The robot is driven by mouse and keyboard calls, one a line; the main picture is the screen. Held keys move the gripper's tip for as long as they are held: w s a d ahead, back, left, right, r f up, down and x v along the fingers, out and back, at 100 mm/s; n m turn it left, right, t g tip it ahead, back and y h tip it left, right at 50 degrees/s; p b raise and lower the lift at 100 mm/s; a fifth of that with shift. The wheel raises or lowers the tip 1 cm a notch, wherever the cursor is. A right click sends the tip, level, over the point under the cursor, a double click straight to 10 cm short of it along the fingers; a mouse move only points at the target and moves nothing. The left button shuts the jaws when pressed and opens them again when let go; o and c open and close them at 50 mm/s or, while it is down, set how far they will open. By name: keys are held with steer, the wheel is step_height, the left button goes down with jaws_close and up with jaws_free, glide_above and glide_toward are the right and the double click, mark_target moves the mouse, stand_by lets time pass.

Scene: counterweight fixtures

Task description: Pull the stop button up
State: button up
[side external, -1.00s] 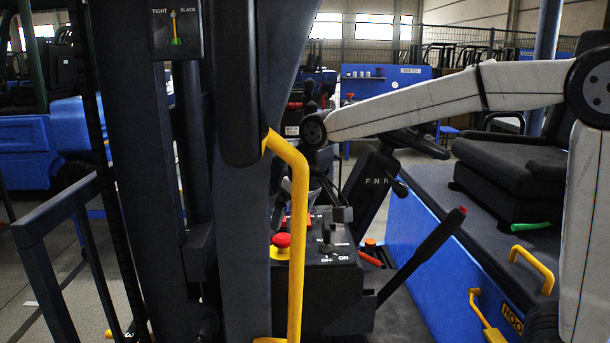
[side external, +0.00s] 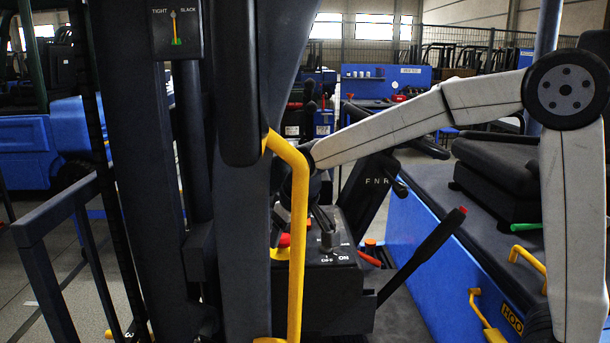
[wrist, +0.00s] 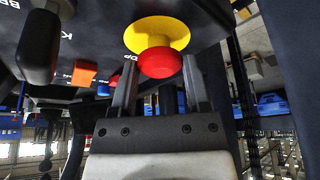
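The stop button has a red cap (wrist: 160,63) on a yellow round base (wrist: 157,35). In the side external view its red cap (side external: 284,240) shows just left of the yellow rail, partly hidden. My gripper (wrist: 160,60) is open in the wrist view, with one finger on each side of the red cap. In the side external view the fingers are mostly hidden behind the yellow rail.
A yellow grab rail (side external: 298,230) stands in front of the black console (side external: 330,275). A key switch (side external: 327,240), a black lever (side external: 425,255) and an FNR column (side external: 375,185) are close by. An orange block (wrist: 84,72) is left of the button in the wrist view.

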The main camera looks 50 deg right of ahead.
jaws_close()
steer(key=shift+r, duration=1.1)
steer(key=o, duration=0.7)
jaws_free()
steer(key=shift+v, duration=3.9)
steer(key=shift+s, duration=0.1)
